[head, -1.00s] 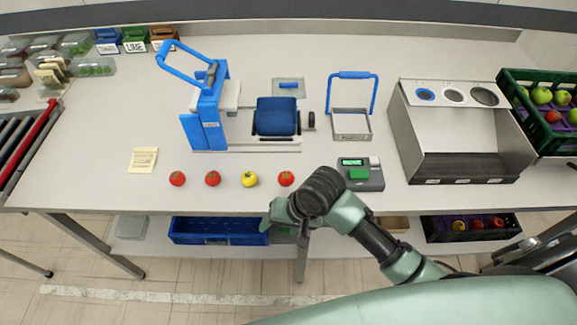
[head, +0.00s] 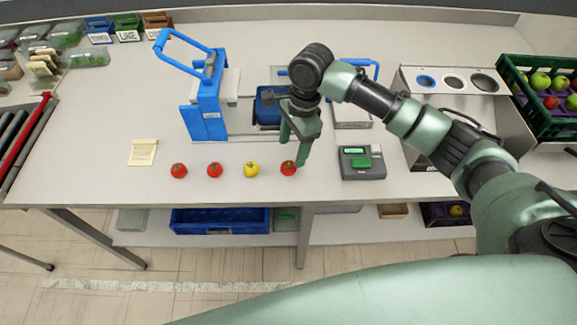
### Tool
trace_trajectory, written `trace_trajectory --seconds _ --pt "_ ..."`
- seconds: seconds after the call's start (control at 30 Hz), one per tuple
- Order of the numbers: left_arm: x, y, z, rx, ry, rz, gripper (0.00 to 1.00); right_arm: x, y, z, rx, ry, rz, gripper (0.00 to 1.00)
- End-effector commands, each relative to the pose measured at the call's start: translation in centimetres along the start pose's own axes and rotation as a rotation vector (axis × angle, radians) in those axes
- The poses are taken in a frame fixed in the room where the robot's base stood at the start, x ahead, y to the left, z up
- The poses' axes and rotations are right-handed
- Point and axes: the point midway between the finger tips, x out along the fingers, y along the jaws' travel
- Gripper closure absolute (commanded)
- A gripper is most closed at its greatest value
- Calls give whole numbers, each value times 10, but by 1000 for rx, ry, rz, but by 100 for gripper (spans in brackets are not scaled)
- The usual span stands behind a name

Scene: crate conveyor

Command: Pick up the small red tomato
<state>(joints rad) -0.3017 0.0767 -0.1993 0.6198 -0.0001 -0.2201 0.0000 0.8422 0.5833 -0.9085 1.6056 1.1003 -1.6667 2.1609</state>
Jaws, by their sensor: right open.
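Three red tomatoes and a yellow one stand in a row near the table's front edge: a red tomato at far left (head: 178,170), a second red tomato (head: 214,170), the yellow tomato (head: 251,170) and a red tomato at the right end (head: 288,168). The red ones look close in size, so I cannot tell which is the small one. My right gripper (head: 293,152) is open and points down at the right-end tomato, its fingers just above or beside it. I cannot tell whether they touch it. My left gripper is not in view.
A green-screened scale (head: 362,163) sits right of the gripper. A blue slicer-like device (head: 208,105) stands behind the row. A yellow notepad (head: 143,152) lies at left. A steel stand with round holes (head: 450,80) and a green crate (head: 530,125) are at right.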

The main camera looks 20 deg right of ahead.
Motion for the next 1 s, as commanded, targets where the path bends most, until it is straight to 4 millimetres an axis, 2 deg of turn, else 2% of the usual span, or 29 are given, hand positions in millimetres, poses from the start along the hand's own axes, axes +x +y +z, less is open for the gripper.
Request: trace_trajectory --seconds 0.07,0.17,0.37,0.5,0.63,0.93,0.97,1.0 --pt "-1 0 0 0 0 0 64 -3 -3 -4 41 4 5 36" --pt "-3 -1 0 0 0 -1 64 5 -2 -5 55 4 9 36" --pt "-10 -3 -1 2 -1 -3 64 26 -2 -4 52 5 8 36" --pt "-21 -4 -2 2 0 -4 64 46 0 -2 51 5 8 36" --pt "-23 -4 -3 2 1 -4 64 65 0 -2 50 5 7 36" --pt "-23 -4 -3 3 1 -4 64 73 -1 -2 48 5 4 36" --pt "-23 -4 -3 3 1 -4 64 73 -1 -2 48 5 4 42" --pt "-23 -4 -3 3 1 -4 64 73 -1 -2 48 5 4 53"
